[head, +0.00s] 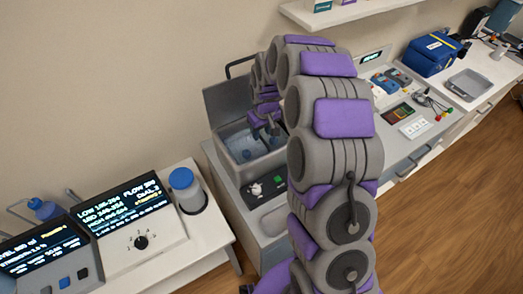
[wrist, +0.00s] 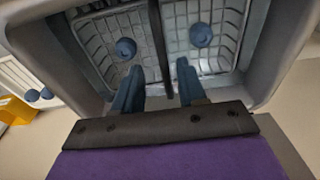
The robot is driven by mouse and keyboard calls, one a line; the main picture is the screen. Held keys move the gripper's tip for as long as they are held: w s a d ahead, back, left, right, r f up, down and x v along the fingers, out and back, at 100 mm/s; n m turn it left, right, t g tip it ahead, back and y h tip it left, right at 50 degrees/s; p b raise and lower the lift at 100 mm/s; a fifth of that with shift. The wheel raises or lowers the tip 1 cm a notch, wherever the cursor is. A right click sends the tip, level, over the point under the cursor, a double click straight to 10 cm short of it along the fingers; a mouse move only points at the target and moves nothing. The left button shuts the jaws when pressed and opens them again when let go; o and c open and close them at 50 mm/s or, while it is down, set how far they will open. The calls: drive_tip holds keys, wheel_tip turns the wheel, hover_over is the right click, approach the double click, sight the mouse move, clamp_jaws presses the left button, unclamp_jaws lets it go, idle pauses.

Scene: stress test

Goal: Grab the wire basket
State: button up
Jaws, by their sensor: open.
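The wire basket (wrist: 230,22) sits inside a grey tub (wrist: 40,38), its light grid showing in the wrist view. Two blue round pieces (wrist: 201,34) lie in it. A dark bar (wrist: 155,25) crosses over its middle and runs between my fingers; it looks like the basket's handle. My gripper (wrist: 158,66) is open, one blue finger on each side of the bar, with no clear contact. In the head view my gripper (head: 268,129) reaches down into the tub (head: 232,163), and my arm hides part of the tub and basket.
The tub's raised grey lid (head: 226,102) stands behind it. Control knobs (head: 255,188) are on its front. Left are display units (head: 140,220) and a blue-capped jar (head: 186,190). Right is a counter with a blue bag (head: 430,54) and a grey tray (head: 470,84).

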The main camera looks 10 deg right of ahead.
drive_tip(key=b, duration=0.1)
hover_over(260, 152)
drive_tip(key=f, duration=0.5)
drive_tip(key=shift+a, duration=0.2)
drive_tip(key=shift+d, duration=0.3)
drive_tip(key=shift+c, duration=0.8)
drive_tip(key=shift+a, duration=0.2)
clamp_jaws()
